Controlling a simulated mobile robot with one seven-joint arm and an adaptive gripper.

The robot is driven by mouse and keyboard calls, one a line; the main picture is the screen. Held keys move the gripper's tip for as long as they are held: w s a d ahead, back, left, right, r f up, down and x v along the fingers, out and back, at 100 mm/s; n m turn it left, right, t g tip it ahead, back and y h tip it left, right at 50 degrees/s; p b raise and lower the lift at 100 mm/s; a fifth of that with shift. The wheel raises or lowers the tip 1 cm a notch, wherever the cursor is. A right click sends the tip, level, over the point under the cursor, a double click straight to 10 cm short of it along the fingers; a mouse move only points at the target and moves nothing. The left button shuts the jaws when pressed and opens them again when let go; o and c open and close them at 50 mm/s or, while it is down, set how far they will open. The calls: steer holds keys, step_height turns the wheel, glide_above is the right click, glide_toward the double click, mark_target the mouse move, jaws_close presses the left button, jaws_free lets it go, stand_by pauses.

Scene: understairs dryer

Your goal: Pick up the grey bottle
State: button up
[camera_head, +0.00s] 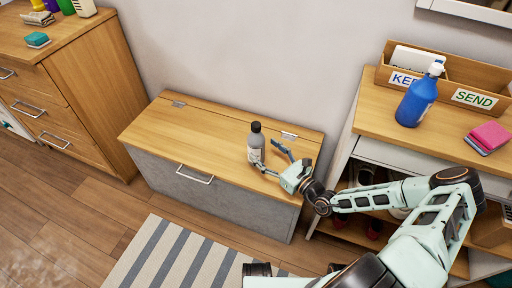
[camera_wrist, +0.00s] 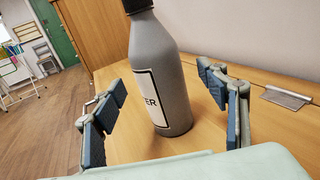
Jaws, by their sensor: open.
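The grey bottle (camera_head: 256,145) has a black cap and a white label. It stands upright on the wooden lid of a grey chest (camera_head: 180,128). My gripper (camera_head: 271,157) is open at the right of the bottle, low over the lid. In the wrist view the bottle (camera_wrist: 160,75) stands ahead between the two open fingers of my gripper (camera_wrist: 165,115), with a gap visible on each side. The top of its cap is cut off by the frame edge there.
Metal hinges (camera_head: 289,136) lie along the lid's back edge, near the wall. A drawer unit (camera_head: 90,80) stands at left. The lid's left half is clear.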

mark_target(261, 140)
steer(key=b+x, duration=0.1)
steer(key=x, duration=0.4)
steer(key=shift+s, duration=0.15)
steer(key=shift+r, duration=0.1)
steer(key=c, duration=1.6)
steer(key=shift+r, duration=0.1)
steer(key=shift+r+p, duration=0.35)
steer(key=shift+r, duration=0.25)
step_height(261, 140, up, 3)
steer(key=shift+d+f+p, duration=0.1)
steer(key=shift+f+p, duration=0.05)
steer(key=shift+p, duration=0.6)
steer(key=s+d+r, duration=0.1)
steer(key=r, duration=0.1)
steer(key=s+d+r+p, duration=0.2)
steer(key=s+r, duration=0.1)
steer(key=shift+r, duration=0.3)
steer(key=s+d+r, duration=0.1)
steer(key=s, duration=0.1)
steer(key=s+d+r+p, duration=0.1)
steer(key=s+d, duration=0.1)
steer(key=s+d+r+p, duration=0.1)
steer(key=s+d, duration=0.1)
steer(key=s, duration=0.1)
steer(key=shift+d+r, duration=0.2)
